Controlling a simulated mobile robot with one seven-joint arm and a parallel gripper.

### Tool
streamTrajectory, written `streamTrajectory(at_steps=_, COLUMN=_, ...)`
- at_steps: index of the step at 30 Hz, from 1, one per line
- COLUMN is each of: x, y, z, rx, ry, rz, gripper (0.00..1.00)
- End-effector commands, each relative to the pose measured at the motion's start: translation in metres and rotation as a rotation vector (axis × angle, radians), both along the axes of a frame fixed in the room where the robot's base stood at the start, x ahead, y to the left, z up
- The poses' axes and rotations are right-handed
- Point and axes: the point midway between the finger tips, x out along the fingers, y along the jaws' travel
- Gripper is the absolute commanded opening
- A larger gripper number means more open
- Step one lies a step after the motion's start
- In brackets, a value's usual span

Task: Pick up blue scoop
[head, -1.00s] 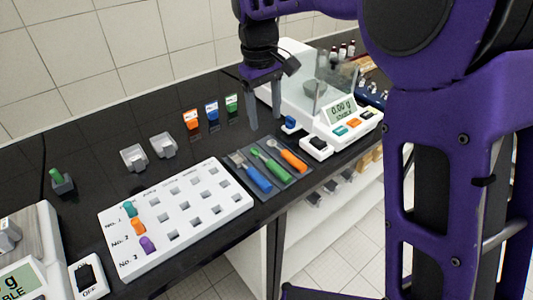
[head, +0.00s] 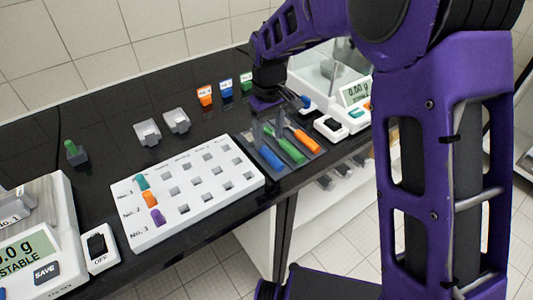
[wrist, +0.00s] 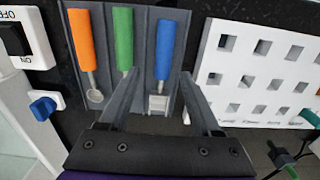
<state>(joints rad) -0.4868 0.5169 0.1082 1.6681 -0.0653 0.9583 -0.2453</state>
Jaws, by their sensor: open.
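The blue scoop (head: 270,158) lies in the left slot of a dark grey tray (head: 247,146), beside a green scoop (head: 287,151) and an orange scoop (head: 303,141). In the wrist view the blue scoop (wrist: 165,50) has its handle pointing away and its pale square head near my fingers. My gripper (head: 266,135) hangs over the tray, open and empty. In the wrist view my gripper (wrist: 158,85) has one finger near the green scoop's shaft and the other right of the blue scoop. Whether the fingers touch the tray cannot be told.
A white rack (head: 190,190) with square holes and several coloured plugs sits left of the tray. A balance (head: 350,95) stands behind and right, partly hidden by my arm. Small labelled orange, blue and green containers (head: 226,90) stand at the back.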

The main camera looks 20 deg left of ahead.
Motion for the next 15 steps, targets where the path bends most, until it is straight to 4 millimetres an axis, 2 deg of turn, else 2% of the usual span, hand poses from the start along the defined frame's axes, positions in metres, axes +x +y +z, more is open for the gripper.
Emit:
streamTrajectory(at_steps=6, x=-0.003, y=0.005, z=-0.034, rx=-0.003, ry=0.004, rz=0.001, gripper=0.65)
streamTrajectory(at_steps=15, x=-0.002, y=0.005, z=-0.041, rx=-0.001, ry=0.001, rz=0.001, gripper=0.65)
